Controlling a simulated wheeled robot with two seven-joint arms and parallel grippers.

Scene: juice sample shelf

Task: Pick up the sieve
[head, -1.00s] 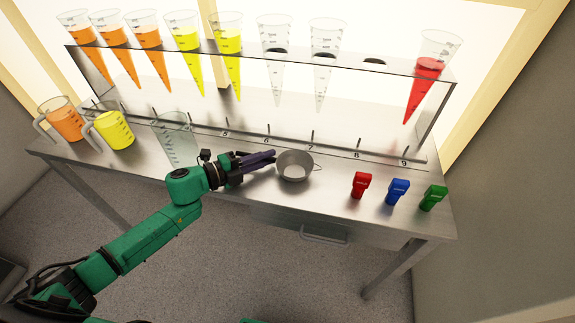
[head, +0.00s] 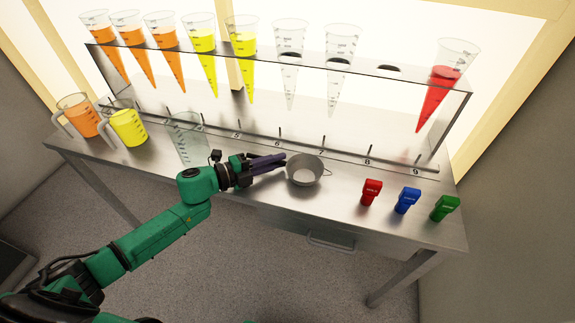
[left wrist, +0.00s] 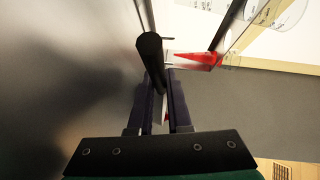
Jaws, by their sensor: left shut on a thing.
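The sieve (head: 305,170) is a small grey metal bowl with a wire loop on its right side. It sits upright near the front middle of the metal table, or barely above it; I cannot tell which. My left gripper (head: 276,161) reaches in from the left, its purple fingers at the bowl's left side. In the left wrist view the fingers (left wrist: 161,95) are shut on a dark round handle (left wrist: 150,50), which I take to be the sieve's. Most of the handle is hidden by the fingers in the head view. My right gripper is not in view.
Behind stands a clear rack (head: 300,100) with cones of orange, yellow and red juice and empty ones. A clear jug (head: 188,138) is behind my arm, an orange jug (head: 85,118) and yellow jug (head: 128,128) further left.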

